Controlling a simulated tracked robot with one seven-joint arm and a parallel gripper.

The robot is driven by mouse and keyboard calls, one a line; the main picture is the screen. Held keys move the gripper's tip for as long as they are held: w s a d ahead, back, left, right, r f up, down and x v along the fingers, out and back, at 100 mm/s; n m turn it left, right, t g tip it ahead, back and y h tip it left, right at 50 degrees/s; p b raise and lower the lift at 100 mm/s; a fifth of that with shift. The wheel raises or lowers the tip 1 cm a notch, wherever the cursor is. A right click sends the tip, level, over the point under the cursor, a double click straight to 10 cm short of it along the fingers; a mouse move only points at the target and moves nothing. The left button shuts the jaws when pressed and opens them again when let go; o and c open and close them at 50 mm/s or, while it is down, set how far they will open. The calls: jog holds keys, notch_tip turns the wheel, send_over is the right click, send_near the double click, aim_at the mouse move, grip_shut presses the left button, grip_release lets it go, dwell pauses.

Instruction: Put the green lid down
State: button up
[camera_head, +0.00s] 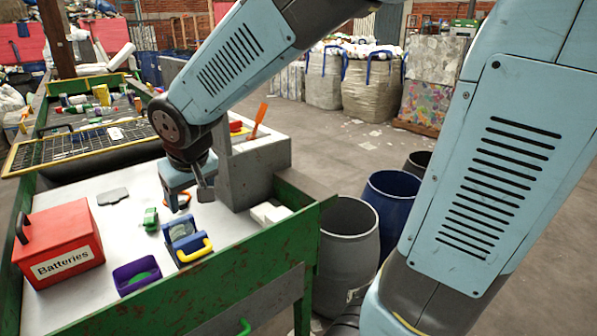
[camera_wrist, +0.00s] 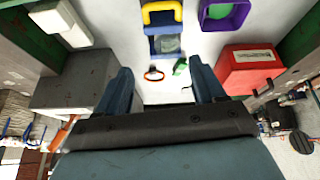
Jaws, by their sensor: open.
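A round green piece, seemingly the green lid (camera_head: 143,277), lies inside a small purple tray (camera_head: 122,283) near the front edge of the work table. In the wrist view the green lid (camera_wrist: 219,11) shows in the purple tray (camera_wrist: 240,14) at the top. My gripper (camera_head: 190,190) is open and empty, low over the table behind the tray. In the wrist view my gripper (camera_wrist: 163,82) has its two fingers wide apart, with a thin orange ring (camera_wrist: 153,74) showing between them. The ring's distance below the fingers is unclear.
A blue case with a yellow handle (camera_head: 186,240) and a small green object (camera_head: 150,219) stand near the tray. A red Batteries box (camera_head: 63,243) is left, a grey block (camera_head: 250,170) and white blocks (camera_head: 270,213) right. Bare tabletop (camera_head: 85,184) lies at the back left.

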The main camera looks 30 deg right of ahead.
jog(key=s+d+r+m, duration=0.2)
jog(key=s+d, duration=0.4)
jog(key=d, duration=0.3)
jog(key=s+d+r+m+h, duration=0.1)
jog(key=s+d+r, duration=0.4)
jog(key=s+d, duration=0.2)
jog(key=shift+s+d+m+t, duration=0.3)
jog(key=shift+d+m, duration=0.1)
jog(key=shift+d, duration=0.75)
jog(key=shift+w, duration=0.15)
